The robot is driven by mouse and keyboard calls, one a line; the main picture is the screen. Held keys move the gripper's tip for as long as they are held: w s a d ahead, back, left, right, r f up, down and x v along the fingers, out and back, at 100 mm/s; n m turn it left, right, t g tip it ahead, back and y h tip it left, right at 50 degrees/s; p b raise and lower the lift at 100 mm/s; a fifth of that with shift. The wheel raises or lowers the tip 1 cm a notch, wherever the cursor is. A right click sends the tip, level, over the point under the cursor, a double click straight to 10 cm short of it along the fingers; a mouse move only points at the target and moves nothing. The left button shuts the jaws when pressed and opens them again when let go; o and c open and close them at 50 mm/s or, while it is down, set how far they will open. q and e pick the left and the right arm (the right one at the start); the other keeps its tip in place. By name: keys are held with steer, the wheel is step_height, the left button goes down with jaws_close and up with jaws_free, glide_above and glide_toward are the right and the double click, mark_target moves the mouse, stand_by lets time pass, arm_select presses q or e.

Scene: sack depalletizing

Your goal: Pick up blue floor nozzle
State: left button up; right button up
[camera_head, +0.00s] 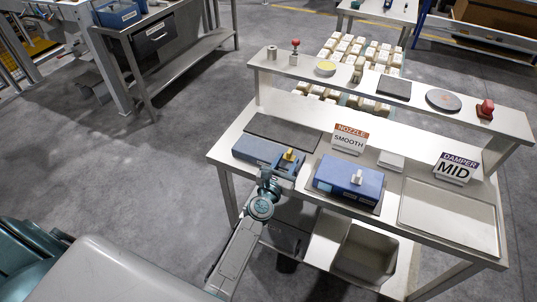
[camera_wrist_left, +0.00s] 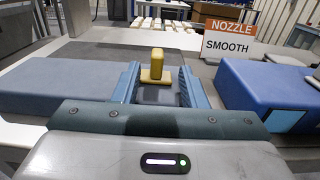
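A grey-blue block with a yellow peg (camera_head: 289,155) lies on the left of the worktable; its body (camera_head: 252,150) also shows in the left wrist view (camera_wrist_left: 50,86). A brighter blue block (camera_head: 340,176) with a white peg sits to its right, on a dark mat; it also shows in the left wrist view (camera_wrist_left: 262,92). Both look like floor nozzles. My left gripper (camera_head: 284,164) is open, its two blue fingers on either side of the yellow peg (camera_wrist_left: 157,65), with visible gaps. The gripper partly hides the grey-blue block. My right gripper is not in view.
A sign reading NOZZLE SMOOTH (camera_head: 349,139) stands behind the blocks, and a DAMPER MID sign (camera_head: 456,168) at the right. An empty tray (camera_head: 450,215) lies at the right. A raised shelf (camera_head: 405,92) holds small parts. A grey bin (camera_head: 365,255) sits below.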

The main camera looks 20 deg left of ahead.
mark_target(288, 157)
arm_select(q)
steer(key=w, duration=0.4)
steer(key=shift+a+f, duration=0.15)
steer(key=shift+s, duration=0.1)
steer(key=c, duration=0.6)
jaws_close()
steer(key=shift+r, duration=0.25)
